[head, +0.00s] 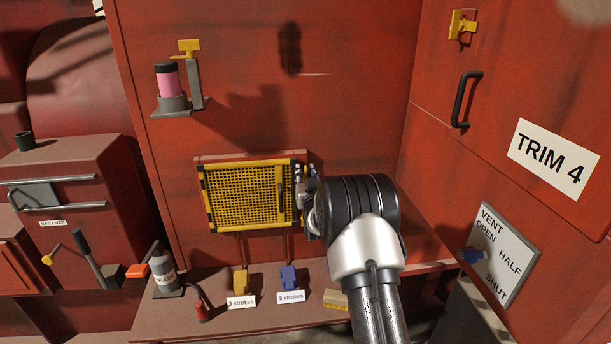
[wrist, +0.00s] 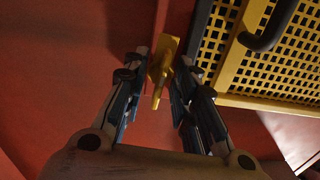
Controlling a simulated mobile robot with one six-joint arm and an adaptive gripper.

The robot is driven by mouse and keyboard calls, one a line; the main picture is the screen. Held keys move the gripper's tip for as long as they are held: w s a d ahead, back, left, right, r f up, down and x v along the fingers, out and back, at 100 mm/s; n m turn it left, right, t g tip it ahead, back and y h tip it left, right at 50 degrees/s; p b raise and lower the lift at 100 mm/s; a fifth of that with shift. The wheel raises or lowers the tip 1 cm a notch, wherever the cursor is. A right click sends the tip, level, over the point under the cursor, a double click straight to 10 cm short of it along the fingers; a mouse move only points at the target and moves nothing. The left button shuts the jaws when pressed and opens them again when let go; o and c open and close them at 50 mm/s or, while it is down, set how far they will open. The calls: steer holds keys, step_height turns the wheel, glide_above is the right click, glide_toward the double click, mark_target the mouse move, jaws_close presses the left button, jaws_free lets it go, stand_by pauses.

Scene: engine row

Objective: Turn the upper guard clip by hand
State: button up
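The guard (head: 248,194) is a yellow mesh panel in a yellow frame on the red wall in the head view. Its corner and a dark handle also show at the upper right of the wrist view (wrist: 270,75). A yellow clip (wrist: 161,73) stands beside the guard frame in the wrist view, between my fingertips. My gripper (wrist: 158,84) is open around it, with a clear gap on the left and a finger close on the right.
The red cabinet (head: 510,100) with a black handle (head: 463,100) stands right of my arm.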

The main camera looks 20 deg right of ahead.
steer(key=shift+c, duration=0.5)
jaws_close()
steer(key=shift+f+m+b, duration=0.1)
steer(key=shift+m+b, duration=0.3)
steer(key=shift+b, duration=0.35)
steer(key=m+b, duration=0.2)
steer(key=b, duration=0.1)
steer(key=shift+f, duration=0.15)
steer(key=m+b, duration=0.4)
steer(key=b, duration=0.1)
steer(key=shift+d+f+m, duration=0.1)
steer(key=shift+m, duration=0.2)
steer(key=m+b, duration=0.4)
steer(key=shift+f+m, duration=0.1)
steer(key=shift+m, duration=0.2)
steer(key=m+b, duration=0.3)
steer(key=m, duration=0.2)
